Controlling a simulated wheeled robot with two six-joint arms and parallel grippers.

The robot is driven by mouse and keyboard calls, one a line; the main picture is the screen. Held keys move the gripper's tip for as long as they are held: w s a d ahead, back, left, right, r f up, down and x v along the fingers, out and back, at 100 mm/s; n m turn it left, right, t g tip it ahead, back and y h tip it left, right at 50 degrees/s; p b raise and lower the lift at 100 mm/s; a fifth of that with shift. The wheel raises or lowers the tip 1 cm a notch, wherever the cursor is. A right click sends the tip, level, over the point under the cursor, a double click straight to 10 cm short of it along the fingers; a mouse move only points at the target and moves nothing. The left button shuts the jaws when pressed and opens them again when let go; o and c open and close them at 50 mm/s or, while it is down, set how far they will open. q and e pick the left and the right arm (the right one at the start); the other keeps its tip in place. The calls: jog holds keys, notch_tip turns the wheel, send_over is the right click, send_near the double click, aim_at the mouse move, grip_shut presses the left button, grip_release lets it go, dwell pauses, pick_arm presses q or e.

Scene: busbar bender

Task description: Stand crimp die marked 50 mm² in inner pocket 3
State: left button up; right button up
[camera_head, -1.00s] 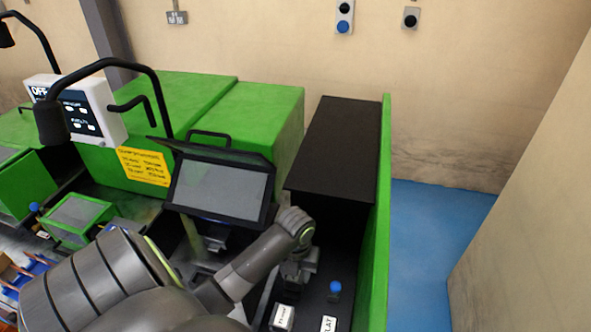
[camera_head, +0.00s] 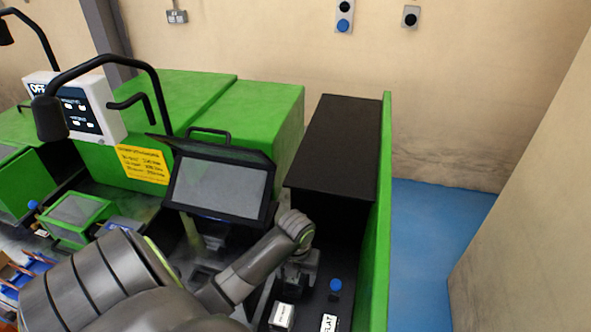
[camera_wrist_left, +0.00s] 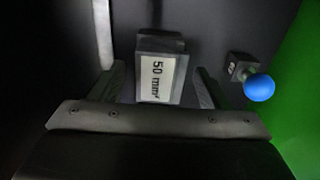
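The crimp die marked 50 mm² (camera_wrist_left: 158,78) is a small grey block with a white label, seen in the left wrist view. My left gripper (camera_wrist_left: 160,88) is open, with one finger on each side of the die and a visible gap at both sides. In the head view my left gripper (camera_head: 297,280) points down into the dark bay, and I cannot make out the die between its fingers there. Inner pocket 3 cannot be made out. My right gripper is not in view.
A blue knob (camera_head: 335,286) stands right of the gripper, near the green side wall (camera_head: 382,230). A labelled block (camera_head: 283,315) and a plate marked FLAT (camera_head: 329,323) lie nearer me. A tilted screen (camera_head: 218,186) and black cover (camera_head: 338,145) stand close by.

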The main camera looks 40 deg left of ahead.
pick_arm(q)
notch_tip(320, 180, up, 7)
jog(key=shift+r+p, duration=0.1)
jog(key=shift+p, duration=0.25)
notch_tip(320, 180, up, 10)
jog(key=p, duration=1)
jog(key=shift+d, duration=0.1)
